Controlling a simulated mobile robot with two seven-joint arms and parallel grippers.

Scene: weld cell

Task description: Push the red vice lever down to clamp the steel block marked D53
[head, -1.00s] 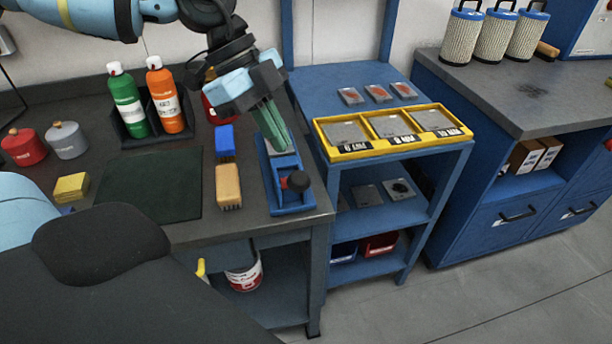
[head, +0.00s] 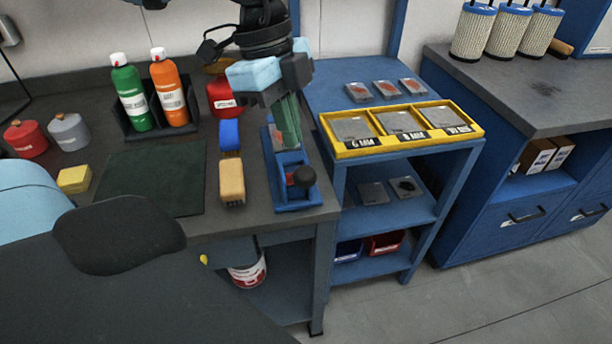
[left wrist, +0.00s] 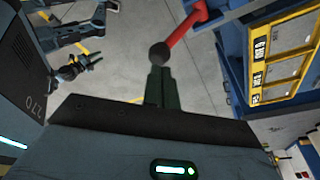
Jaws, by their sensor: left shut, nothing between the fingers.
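The blue vice (head: 295,200) stands at the right front corner of the grey bench. Its red lever (left wrist: 186,24) carries a black ball knob (head: 304,177), which also shows in the left wrist view (left wrist: 160,54). My left gripper (head: 293,146) is shut and empty, its green fingers pointing down over the vice, behind the knob in the head view. In the left wrist view the fingertips (left wrist: 159,70) appear close to the knob; I cannot tell whether they touch. The fingers partly cover the vice jaws. No D53 mark is readable.
Left of the vice are a yellow brush (head: 232,180), a blue brush (head: 229,135) and a red container (head: 221,98). A blue shelf unit with a yellow tray (head: 344,154) stands just to the right. A dark mat (head: 150,180) lies on the bench.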

